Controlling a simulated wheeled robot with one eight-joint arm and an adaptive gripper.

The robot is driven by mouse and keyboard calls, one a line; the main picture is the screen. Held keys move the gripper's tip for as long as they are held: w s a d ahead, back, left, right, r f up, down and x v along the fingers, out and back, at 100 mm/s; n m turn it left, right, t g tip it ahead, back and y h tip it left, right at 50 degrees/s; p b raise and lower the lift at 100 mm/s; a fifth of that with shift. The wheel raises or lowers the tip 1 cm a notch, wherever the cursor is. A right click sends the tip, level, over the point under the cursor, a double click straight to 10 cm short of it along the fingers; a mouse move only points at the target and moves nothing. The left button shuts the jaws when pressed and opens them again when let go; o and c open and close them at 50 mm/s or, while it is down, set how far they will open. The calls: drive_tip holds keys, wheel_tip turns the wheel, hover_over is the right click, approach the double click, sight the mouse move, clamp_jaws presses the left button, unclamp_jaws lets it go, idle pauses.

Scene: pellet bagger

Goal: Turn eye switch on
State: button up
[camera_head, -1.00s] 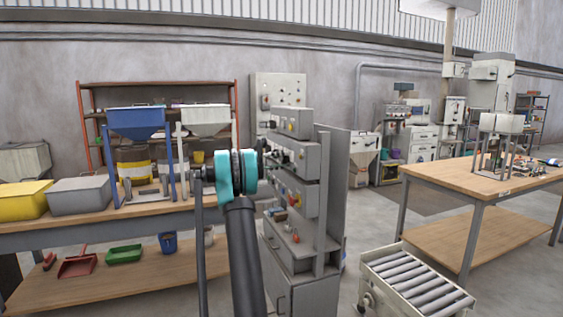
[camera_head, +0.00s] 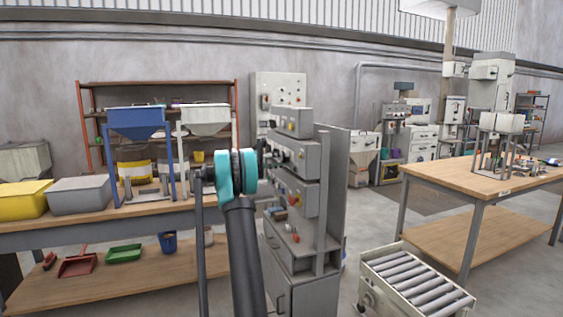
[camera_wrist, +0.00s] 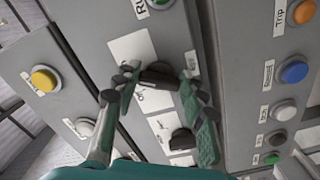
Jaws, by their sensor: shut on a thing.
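In the wrist view, my gripper (camera_wrist: 158,82) has its two green-padded fingers closed on either side of a black rotary switch (camera_wrist: 160,73) on a grey panel. The fingers partly cover the switch and its white label, whose words I cannot read. A second black rotary switch (camera_wrist: 183,141) sits below it on the same panel, apart from the fingers. In the head view, the grey control boxes (camera_head: 294,154) stand stacked on a cabinet, and my arm hides most of the gripper there.
In the wrist view, a yellow button (camera_wrist: 44,78) is on the left, and a blue button (camera_wrist: 293,73) and an orange button (camera_wrist: 302,12) are on the right panel. In the head view, a roller conveyor (camera_head: 416,280) stands right of the cabinet and a workbench (camera_head: 440,172) is farther right.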

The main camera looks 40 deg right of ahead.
drive_tip(key=o, duration=1.2)
drive_tip(key=shift+c, duration=0.2)
drive_tip(key=v, duration=1.2)
drive_tip(key=shift+a, duration=0.1)
drive_tip(key=s+a+f+n+t+y, duration=0.3)
drive_tip(key=s+a+f+y, duration=0.2)
drive_tip(key=s+a+f, duration=0.6)
drive_tip(key=s+a+f+n+t+y, duration=0.2)
drive_tip(key=s+a+f+y, duration=0.4)
drive_tip(key=s+a+f, duration=0.5)
drive_tip(key=s+a+f+n+t+y, duration=0.3)
drive_tip(key=s+a+f+y, duration=0.3)
drive_tip(key=s+a+f, duration=0.5)
drive_tip(key=s+a, duration=0.6)
drive_tip(key=s, duration=0.3)
drive_tip(key=shift+s+n+t, duration=0.3)
drive_tip(key=shift+s+n, duration=0.05)
drive_tip(key=shift+n, duration=0.05)
